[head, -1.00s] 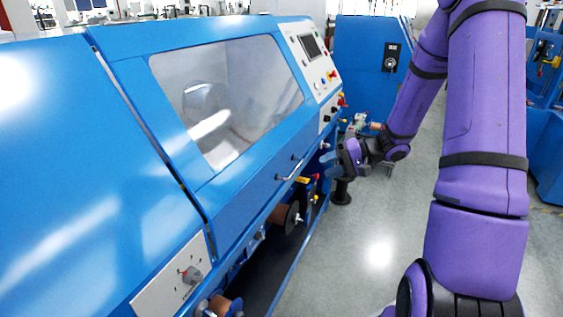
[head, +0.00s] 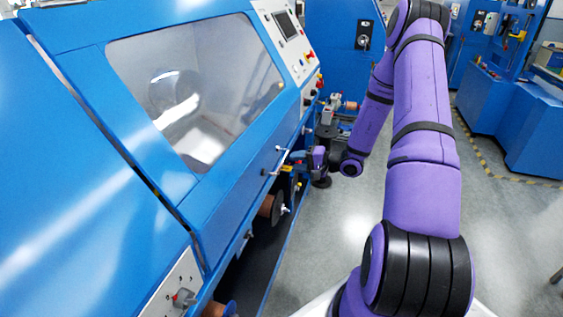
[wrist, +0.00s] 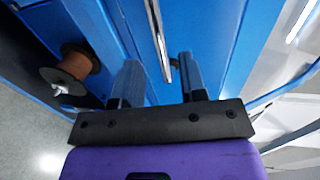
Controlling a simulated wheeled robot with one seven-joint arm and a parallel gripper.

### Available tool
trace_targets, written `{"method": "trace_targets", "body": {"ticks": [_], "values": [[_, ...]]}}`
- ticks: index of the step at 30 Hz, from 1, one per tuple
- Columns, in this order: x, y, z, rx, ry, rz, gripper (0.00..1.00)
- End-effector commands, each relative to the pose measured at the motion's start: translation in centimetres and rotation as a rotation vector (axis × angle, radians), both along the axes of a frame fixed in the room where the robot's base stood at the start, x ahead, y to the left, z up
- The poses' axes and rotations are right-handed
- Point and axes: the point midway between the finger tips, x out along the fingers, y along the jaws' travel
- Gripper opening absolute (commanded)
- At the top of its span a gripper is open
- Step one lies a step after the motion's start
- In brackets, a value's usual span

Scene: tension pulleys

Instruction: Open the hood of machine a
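The blue hood (head: 232,160) of the near machine has a large clear window (head: 195,90) and looks closed. A thin metal handle (head: 279,161) sits on its lower front edge. My gripper (head: 297,156) is beside this handle, with the fingers towards the hood. In the wrist view my gripper (wrist: 160,82) is open, its two blue-grey fingers apart. The handle (wrist: 158,38) appears as a bar between the finger lines, a little beyond the fingertips. I cannot tell whether anything touches.
A control panel (head: 290,38) with a screen and buttons is at the machine's far end. A copper-coloured spool (wrist: 76,66) is below the hood. Another blue cabinet (head: 335,40) stands behind. Grey floor (head: 345,225) is free to the right.

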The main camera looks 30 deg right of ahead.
Motion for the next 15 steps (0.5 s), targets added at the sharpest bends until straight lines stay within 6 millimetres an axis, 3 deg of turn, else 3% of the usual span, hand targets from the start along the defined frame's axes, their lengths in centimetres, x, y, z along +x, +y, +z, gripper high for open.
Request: {"method": "trace_targets", "body": {"ticks": [6,15], "values": [[2.8,2.2,-0.7,0.001,0.001,0.002,0.39],[4.4,3.5,-1.1,0.000,0.000,0.001,0.39]]}}
